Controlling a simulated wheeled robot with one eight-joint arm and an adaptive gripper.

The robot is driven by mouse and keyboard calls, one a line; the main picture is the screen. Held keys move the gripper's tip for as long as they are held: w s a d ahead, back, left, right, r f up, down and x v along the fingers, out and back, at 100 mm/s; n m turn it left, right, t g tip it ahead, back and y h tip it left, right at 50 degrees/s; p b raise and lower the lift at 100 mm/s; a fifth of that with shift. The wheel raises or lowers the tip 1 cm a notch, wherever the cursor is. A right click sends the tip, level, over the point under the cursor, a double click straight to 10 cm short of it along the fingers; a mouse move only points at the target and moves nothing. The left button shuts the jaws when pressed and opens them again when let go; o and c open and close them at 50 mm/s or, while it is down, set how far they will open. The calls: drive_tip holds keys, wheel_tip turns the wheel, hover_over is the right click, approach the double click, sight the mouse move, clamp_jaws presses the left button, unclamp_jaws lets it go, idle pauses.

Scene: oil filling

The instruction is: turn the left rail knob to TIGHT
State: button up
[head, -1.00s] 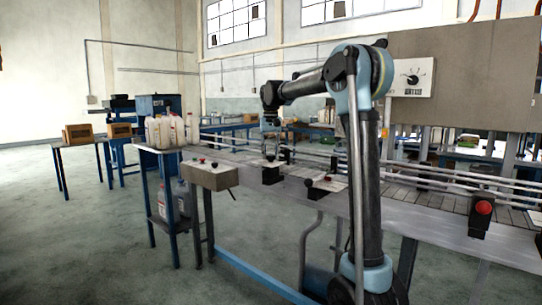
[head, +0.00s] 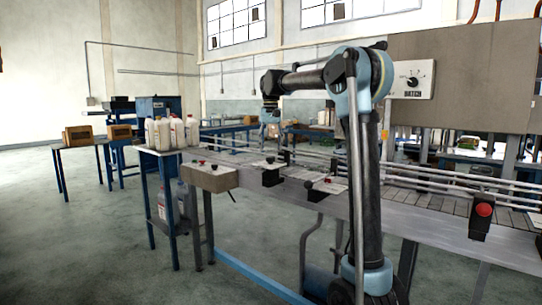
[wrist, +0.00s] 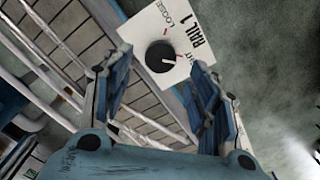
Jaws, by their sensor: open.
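The left rail knob (wrist: 160,57) is a round black knob on a white plate (wrist: 153,22) marked RAIL 1 and LOOSE. A second word on the plate is partly hidden by a finger. The knob's light pointer mark faces right in the wrist view, toward the partly hidden word. In the head view the knob (head: 269,160) is small, on the conveyor's near edge. My gripper (wrist: 160,72) is open and empty, with a blue finger on either side of the knob in the picture. In the head view my gripper (head: 268,126) hangs above the knob, apart from it.
Another knob (head: 308,184) with a plate sits to the right on the conveyor edge. A control box (head: 210,177) stands to the left, and a red button (head: 484,209) far right. Guide rails (head: 440,180) run behind. White jugs (head: 165,134) stand on a side table.

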sight(271, 157)
wheel_tip(271, 157, up, 7)
drive_tip(key=shift+r, duration=0.2)
idle(0.4)
